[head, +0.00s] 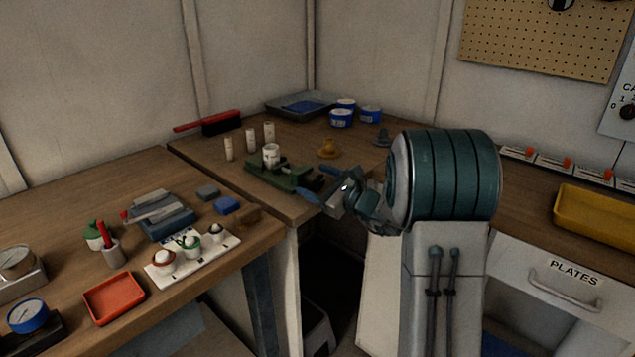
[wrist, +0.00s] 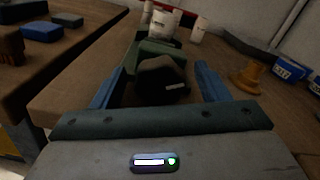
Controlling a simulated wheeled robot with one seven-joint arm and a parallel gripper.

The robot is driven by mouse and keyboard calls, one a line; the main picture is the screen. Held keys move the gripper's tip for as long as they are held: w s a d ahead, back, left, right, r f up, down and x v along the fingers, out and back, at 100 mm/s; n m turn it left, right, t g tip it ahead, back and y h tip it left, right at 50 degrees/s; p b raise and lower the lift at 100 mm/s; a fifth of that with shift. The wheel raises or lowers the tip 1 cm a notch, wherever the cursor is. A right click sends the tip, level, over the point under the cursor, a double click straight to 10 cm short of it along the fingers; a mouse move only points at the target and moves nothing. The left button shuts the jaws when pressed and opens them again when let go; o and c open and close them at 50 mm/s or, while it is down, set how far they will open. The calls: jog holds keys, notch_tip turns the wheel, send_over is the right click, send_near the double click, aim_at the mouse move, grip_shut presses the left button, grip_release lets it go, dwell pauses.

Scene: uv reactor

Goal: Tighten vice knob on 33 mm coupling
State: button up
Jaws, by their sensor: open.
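The green vice (head: 283,176) stands on the corner bench, and it also shows in the wrist view (wrist: 158,50). A white coupling (head: 271,156) stands upright at the vice's jaws; the wrist view shows it behind the vice (wrist: 164,24). The dark vice knob (wrist: 162,80) faces me at the near end of the vice. My gripper (wrist: 158,85) is open, with one blue finger on each side of the knob. I see gaps between the fingers and the knob. In the head view my gripper (head: 318,188) is at the vice's right end, and the knob is largely hidden there.
Several white tubes (head: 251,141) stand behind the vice. A yellow-brown knobbed piece (head: 328,149) and blue tubs (head: 341,118) stand to its right. A red-handled brush (head: 221,123) lies at the back. The left bench holds a red tray (head: 114,297) and a white board of cups (head: 192,258).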

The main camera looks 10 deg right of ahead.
jog(key=c, duration=1)
jog(key=shift+m, duration=0.3)
jog(key=m+p, duration=0.1)
jog(key=m, duration=0.1)
jog(key=m+p, duration=0.2)
jog(key=m, duration=0.1)
jog(key=shift+d+r+m+p, duration=0.1)
jog(key=shift+r+m+p, duration=0.1)
jog(key=shift+m+p, duration=0.1)
jog(key=m+p, duration=0.2)
jog(key=m, duration=0.1)
jog(key=shift+w+p, duration=0.1)
jog(key=shift+p, duration=0.25)
jog(key=shift+f+m+p, duration=0.15)
jog(key=shift+m+p, duration=0.85)
jog(key=shift+m, duration=0.2)
jog(key=shift+f, duration=0.1)
